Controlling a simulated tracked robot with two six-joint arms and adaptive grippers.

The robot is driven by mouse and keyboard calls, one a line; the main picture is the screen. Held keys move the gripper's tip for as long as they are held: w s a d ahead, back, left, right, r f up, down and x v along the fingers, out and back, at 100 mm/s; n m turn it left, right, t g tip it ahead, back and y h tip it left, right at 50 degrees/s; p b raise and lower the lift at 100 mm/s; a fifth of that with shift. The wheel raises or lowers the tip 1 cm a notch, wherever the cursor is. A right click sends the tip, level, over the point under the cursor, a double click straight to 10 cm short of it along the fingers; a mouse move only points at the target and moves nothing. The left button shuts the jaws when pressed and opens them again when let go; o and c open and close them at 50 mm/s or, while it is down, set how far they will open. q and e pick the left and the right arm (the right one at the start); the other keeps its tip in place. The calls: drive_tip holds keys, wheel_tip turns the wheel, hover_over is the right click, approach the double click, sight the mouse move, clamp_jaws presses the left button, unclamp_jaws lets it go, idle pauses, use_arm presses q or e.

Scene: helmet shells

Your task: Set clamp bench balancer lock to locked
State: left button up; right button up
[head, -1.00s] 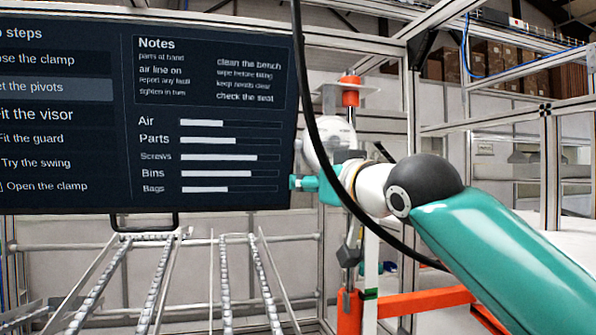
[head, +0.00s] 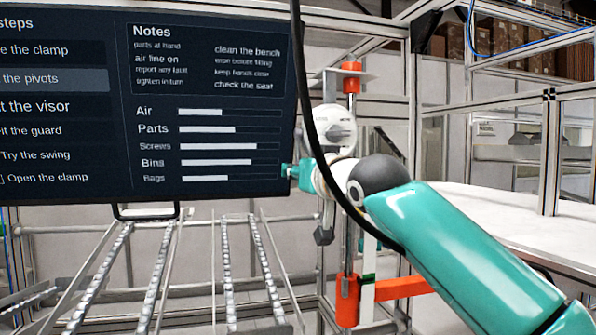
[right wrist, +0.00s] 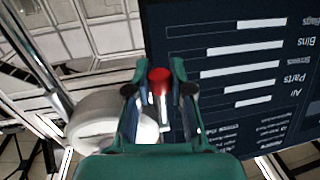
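The balancer (head: 335,128) is a pale round housing hanging on a post, right of the dark screen in the head view. Its pale body also shows at lower left in the right wrist view (right wrist: 100,118). A red knob with a pale stem (right wrist: 159,82), seemingly the lock, shows between the fingers of my right gripper (right wrist: 158,92). Gaps show on both sides of the knob, so the fingers look open; I cannot tell how deep it sits between them. In the head view my right gripper (head: 298,174) is just below left of the housing, hiding the knob. My left gripper is out of view.
The screen (head: 80,100) is close to the left of my right gripper. A black cable (head: 312,110) hangs in front of the balancer and my right wrist. An orange bracket (head: 350,300) and roller rails (head: 160,270) are below. A white bench top (head: 500,215) lies at right.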

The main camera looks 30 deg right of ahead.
clamp_jaws()
drive_tip(key=s+r+g+p, duration=0.1)
drive_tip(key=p, duration=0.2)
drive_tip(key=shift+a+g, duration=0.1)
drive_tip(key=shift+g, duration=0.2)
drive_tip(key=shift+s+f+m+g+y, duration=0.3)
drive_tip(key=shift+s+g, duration=0.05)
drive_tip(key=shift+g, duration=0.25)
drive_tip(key=o, duration=0.7)
unclamp_jaws()
drive_tip(key=shift+a, duration=0.1)
drive_tip(key=v, duration=1.1)
drive_tip(key=shift+s, duration=0.4)
